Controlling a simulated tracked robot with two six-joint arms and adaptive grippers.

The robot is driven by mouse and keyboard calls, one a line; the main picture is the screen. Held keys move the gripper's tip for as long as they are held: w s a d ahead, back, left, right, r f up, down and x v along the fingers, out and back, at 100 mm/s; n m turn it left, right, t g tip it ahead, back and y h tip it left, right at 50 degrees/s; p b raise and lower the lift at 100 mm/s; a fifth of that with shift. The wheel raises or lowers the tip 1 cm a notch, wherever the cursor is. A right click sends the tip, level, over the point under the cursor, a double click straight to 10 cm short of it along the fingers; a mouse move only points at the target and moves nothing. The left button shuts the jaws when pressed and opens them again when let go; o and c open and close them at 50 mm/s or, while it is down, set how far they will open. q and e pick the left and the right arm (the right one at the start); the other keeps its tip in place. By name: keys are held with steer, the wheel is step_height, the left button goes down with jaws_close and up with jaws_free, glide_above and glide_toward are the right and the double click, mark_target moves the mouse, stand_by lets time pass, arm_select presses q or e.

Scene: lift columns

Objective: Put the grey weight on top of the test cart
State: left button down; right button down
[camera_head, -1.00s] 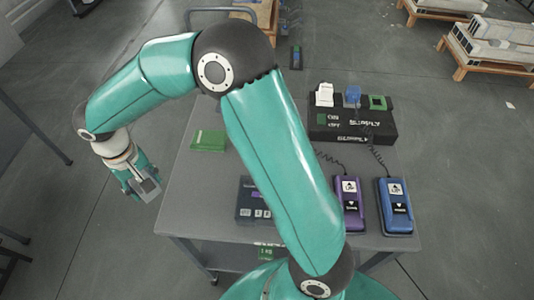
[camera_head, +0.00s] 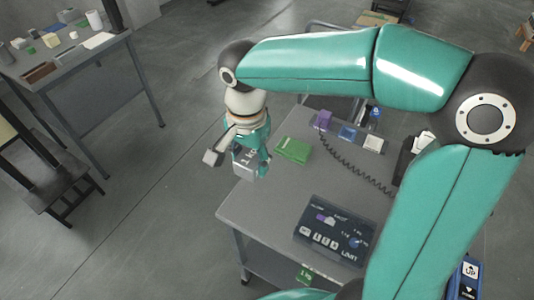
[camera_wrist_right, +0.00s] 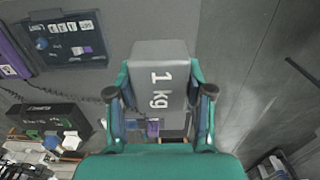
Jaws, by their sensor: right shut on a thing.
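My right gripper (camera_head: 250,162) is shut on the grey weight (camera_head: 245,170), a block marked "1 kg". In the right wrist view, the weight (camera_wrist_right: 160,75) sits between the two fingers of the gripper (camera_wrist_right: 160,92). In the head view, the weight is in the air at the left edge of the test cart (camera_head: 250,205), a grey table-like cart. I cannot tell whether it is over the top or just outside the edge. My left gripper is not in view.
On the cart are a green block (camera_head: 293,150), a dark panel marked "LIMIT" (camera_head: 335,232) and a coiled cable (camera_head: 345,170). My right arm hides part of the cart's right side. A bench (camera_head: 75,70) stands at the far left, with bare floor between.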

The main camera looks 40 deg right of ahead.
mark_target(255, 209)
step_height(255, 209, down, 18)
steer(key=shift+f, duration=0.25)
stand_by(0.4)
steer(key=shift+c, duration=2.2)
jaws_free()
steer(key=shift+f, duration=0.1)
step_height(255, 209, up, 12)
steer(key=shift+s, duration=0.1)
